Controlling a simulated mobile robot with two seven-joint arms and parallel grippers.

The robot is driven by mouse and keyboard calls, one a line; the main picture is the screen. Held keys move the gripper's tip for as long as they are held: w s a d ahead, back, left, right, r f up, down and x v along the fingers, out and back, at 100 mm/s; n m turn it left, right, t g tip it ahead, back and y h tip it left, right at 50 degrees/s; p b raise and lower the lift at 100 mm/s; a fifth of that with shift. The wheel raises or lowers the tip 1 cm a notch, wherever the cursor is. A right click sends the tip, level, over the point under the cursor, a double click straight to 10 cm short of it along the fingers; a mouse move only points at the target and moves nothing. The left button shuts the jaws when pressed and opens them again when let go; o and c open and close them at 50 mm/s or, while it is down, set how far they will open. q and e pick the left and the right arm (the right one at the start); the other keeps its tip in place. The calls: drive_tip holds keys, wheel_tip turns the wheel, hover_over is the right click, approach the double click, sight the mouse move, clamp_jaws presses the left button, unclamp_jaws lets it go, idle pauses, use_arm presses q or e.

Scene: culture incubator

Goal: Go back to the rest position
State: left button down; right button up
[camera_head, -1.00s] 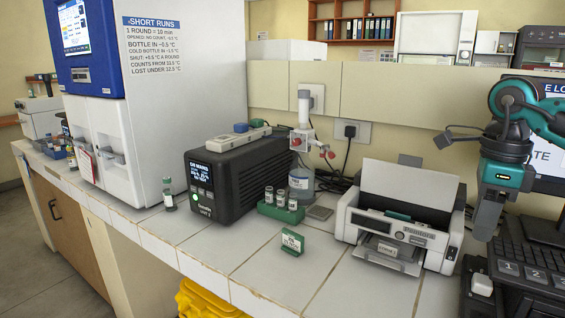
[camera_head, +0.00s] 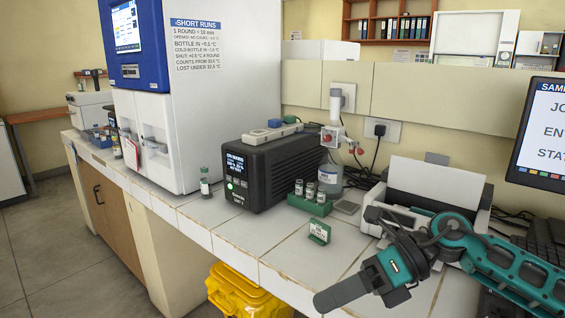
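My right arm comes in from the right, and its teal and dark grey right gripper (camera_head: 322,301) hangs over the front edge of the bench, pointing to the lower left. I see it side-on, so I cannot tell whether its fingers are apart; no object shows in it. It is in front of the printer (camera_head: 436,183) and covers its lower part. My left gripper is not in view.
A yellow bin (camera_head: 240,290) stands below.

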drive_tip(key=a+m+t+y, duration=0.6)
drive_tip(key=m+t+y, duration=0.1)
drive_tip(key=m, duration=0.5)
drive_tip(key=s+d+f+m+t+h, duration=0.1)
drive_tip(key=d+f+m+t+h, duration=0.5)
drive_tip(key=f+m, duration=0.5)
drive_tip(key=s+d+f+m+t+h, duration=0.1)
drive_tip(key=d+f+m+t+h, duration=0.3)
drive_tip(key=d+f+m+h, duration=0.75)
drive_tip(key=s+a+f+m+g, duration=0.1)
drive_tip(key=s+f+m+g, duration=0.3)
drive_tip(key=s+m, duration=0.4)
drive_tip(key=shift+s+a+f, duration=0.35)
drive_tip(key=shift+s+f, duration=0.5)
drive_tip(key=shift+f, duration=0.05)
